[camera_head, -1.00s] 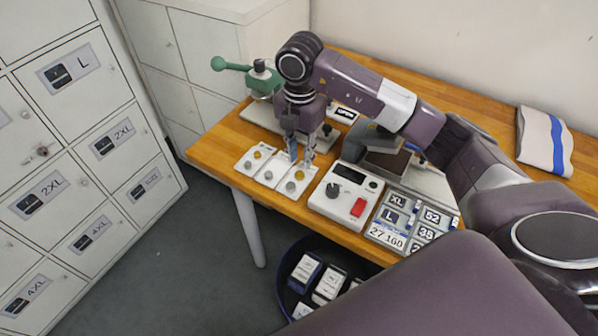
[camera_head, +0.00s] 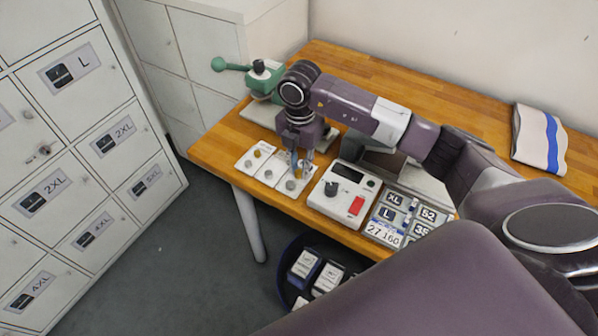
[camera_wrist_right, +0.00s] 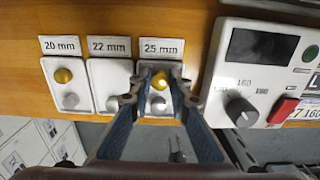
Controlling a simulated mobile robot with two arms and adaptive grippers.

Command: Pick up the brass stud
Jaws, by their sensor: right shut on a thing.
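My right gripper (camera_head: 302,164) is low over the rightmost of the small white dishes (camera_head: 309,187). In the right wrist view its fingers (camera_wrist_right: 160,88) are shut on a brass stud (camera_wrist_right: 160,80) at the dish labelled 25 mm. The stud is partly hidden by the fingers; I cannot tell whether it still touches the dish. A silver stud (camera_wrist_right: 158,104) lies just beside it in that dish. Another brass stud (camera_wrist_right: 63,75) and a silver stud (camera_wrist_right: 70,101) are in the 20 mm dish. The 22 mm dish shows a silver stud (camera_wrist_right: 113,103). My left gripper is not in view.
A white device (camera_head: 344,192) with a dark knob and red button stands right of the dishes. A green lever press (camera_head: 262,80) is behind. Size tags lie in a tray (camera_head: 369,230) at right; a folded cloth (camera_head: 538,140) lies far right. A dark bin (camera_head: 284,285) is below the table.

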